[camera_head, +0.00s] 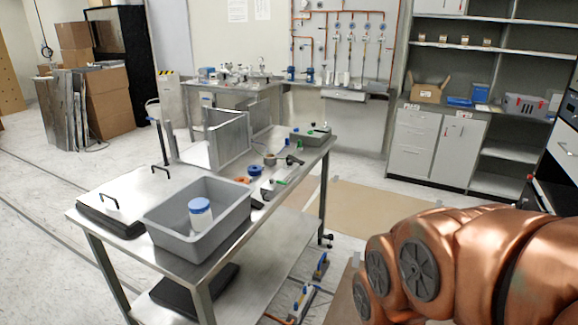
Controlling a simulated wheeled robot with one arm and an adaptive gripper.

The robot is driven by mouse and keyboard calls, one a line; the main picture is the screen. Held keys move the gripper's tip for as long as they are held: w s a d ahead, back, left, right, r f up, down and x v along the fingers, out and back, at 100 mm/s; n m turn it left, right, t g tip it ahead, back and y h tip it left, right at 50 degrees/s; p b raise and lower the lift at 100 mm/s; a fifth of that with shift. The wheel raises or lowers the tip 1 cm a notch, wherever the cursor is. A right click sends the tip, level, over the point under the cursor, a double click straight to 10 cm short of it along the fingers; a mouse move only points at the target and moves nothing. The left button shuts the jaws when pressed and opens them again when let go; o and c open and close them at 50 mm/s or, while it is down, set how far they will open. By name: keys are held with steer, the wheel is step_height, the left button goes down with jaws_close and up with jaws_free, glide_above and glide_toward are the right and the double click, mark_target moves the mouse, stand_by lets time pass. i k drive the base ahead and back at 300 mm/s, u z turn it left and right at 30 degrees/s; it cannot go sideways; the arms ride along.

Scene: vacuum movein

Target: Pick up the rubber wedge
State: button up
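I cannot pick out the rubber wedge with certainty. Small dark items lie on the steel table (172,181), among them one dark piece (257,204) beside the grey tub and another dark piece (294,160) near the table's right edge. Both are too small to identify. My copper-coloured arm fills the lower right, right of the table and apart from it. My gripper is out of the picture, so its fingers and anything in them are hidden.
A grey tub (165,226) holding a blue-lidded jar (200,214) stands at the table's near end, beside a black flat case (97,215). A metal frame (229,140) stands farther back. Cabinets (413,142) line the back right. Items (321,266) lie on the floor right of the table.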

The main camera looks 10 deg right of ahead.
mark_target(255, 204)
steer(key=z, duration=0.55)
steer(key=i, duration=0.9)
steer(key=u, duration=2.3)
